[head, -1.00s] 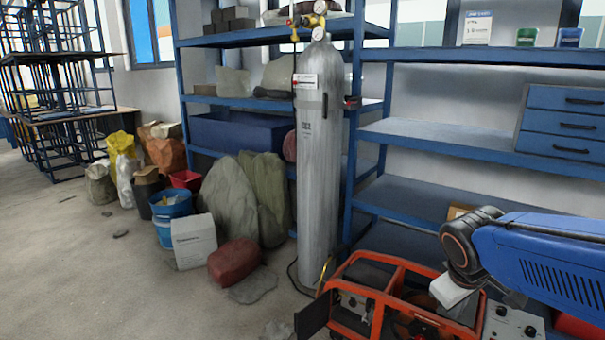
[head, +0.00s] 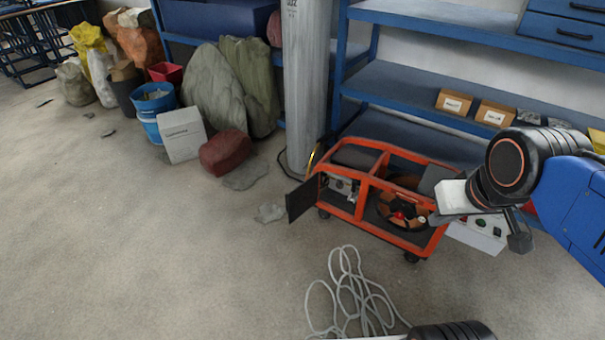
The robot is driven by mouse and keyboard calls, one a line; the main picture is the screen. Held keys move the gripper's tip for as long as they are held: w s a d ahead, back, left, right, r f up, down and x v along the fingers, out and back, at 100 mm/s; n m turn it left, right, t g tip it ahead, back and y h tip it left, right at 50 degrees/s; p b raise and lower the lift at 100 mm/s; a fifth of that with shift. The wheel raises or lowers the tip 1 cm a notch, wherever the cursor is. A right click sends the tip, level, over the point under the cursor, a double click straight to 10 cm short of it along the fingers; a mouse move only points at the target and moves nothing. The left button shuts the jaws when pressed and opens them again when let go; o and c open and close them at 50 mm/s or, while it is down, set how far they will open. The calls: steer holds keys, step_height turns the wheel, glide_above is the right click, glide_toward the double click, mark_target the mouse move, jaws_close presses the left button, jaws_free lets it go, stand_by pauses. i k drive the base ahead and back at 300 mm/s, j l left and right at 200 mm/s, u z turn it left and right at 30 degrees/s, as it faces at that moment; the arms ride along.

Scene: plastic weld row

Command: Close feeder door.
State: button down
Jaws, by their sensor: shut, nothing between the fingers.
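The feeder door (head: 303,199) is a dark flat panel at the left end of an orange-framed machine (head: 400,240) on the floor. It stands open, swung out to the left of the frame. The open end beside it shows a pale panel with small parts inside. My gripper (head: 447,203) is at the end of the blue and black arm on the right. It is shut and empty, in front of the machine's right end in the picture, well away from the door. Its fingertips are hard to make out.
A grey gas cylinder (head: 304,90) stands behind the machine. A coiled pale cable (head: 350,297) lies on the floor in front. A red sack (head: 224,153) and grey rubble are to the left. Blue shelving (head: 415,96) is behind. The floor at front left is clear.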

mark_target(305, 195)
steer(key=i+j+z, duration=0.1)
steer(key=z, duration=0.35)
steer(key=j+z, duration=0.25)
steer(key=z, duration=0.2)
steer(key=i+j+z, duration=0.1)
steer(key=j+z, duration=0.3)
steer(key=j, duration=0.7)
steer(key=j+z, duration=0.35)
steer(key=j, duration=1.4)
steer(key=k+j, duration=0.1)
steer(key=j, duration=1.2)
steer(key=k+j, duration=0.15)
steer(key=k, duration=0.35)
steer(key=k+j+z, duration=0.15)
steer(key=k, duration=0.4)
